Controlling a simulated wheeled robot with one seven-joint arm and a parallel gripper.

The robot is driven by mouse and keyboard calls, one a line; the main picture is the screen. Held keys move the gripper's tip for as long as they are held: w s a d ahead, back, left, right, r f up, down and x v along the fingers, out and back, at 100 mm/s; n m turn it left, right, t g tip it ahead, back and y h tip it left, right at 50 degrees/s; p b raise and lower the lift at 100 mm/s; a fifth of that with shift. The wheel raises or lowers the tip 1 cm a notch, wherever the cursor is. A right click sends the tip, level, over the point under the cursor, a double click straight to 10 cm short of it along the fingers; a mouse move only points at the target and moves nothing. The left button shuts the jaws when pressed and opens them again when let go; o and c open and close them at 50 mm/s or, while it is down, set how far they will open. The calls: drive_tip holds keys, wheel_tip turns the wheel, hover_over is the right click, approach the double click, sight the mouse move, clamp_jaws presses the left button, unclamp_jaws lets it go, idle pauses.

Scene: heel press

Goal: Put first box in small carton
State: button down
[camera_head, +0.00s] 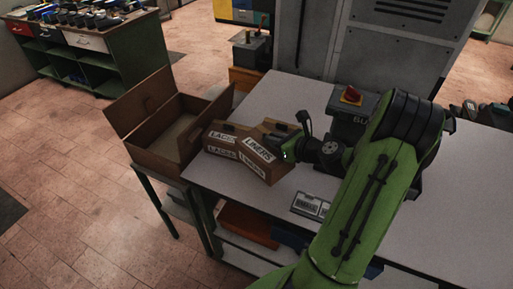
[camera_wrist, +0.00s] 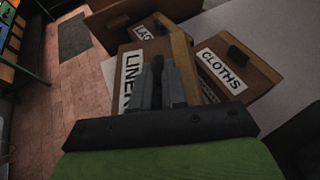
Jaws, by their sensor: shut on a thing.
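The LINERS box (camera_head: 268,174) is brown with white labels and stands at the left end of the grey table. My gripper (camera_head: 290,152) reaches it from the right. In the wrist view my gripper's fingers (camera_wrist: 167,85) are shut at the top of the LINERS box (camera_wrist: 128,48), apparently on its dark handle, which they mostly hide. The LACES box (camera_head: 213,147) stands beside it on the left. A CLOTHS box (camera_wrist: 240,88) shows in the wrist view. An open brown carton (camera_head: 140,139) with raised flaps stands left of the boxes; its visible inside looks empty.
The grey table (camera_head: 235,196) has bare surface in front of the boxes. A small labelled item (camera_head: 310,205) lies near its front edge. A dark device with a red button (camera_head: 351,96) stands behind my arm. A grey cabinet (camera_head: 300,35) rises behind the table.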

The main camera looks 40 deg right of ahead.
wheel_tip(320, 180, down, 8)
drive_tip(key=shift+s+r+b, duration=0.1)
drive_tip(key=shift+s+b, duration=0.05)
drive_tip(key=shift+b, duration=0.55)
drive_tip(key=shift+d, duration=0.1)
drive_tip(key=shift+s, duration=0.1)
drive_tip(key=shift+f, duration=0.2)
drive_tip(key=c, duration=1.2)
unclamp_jaws()
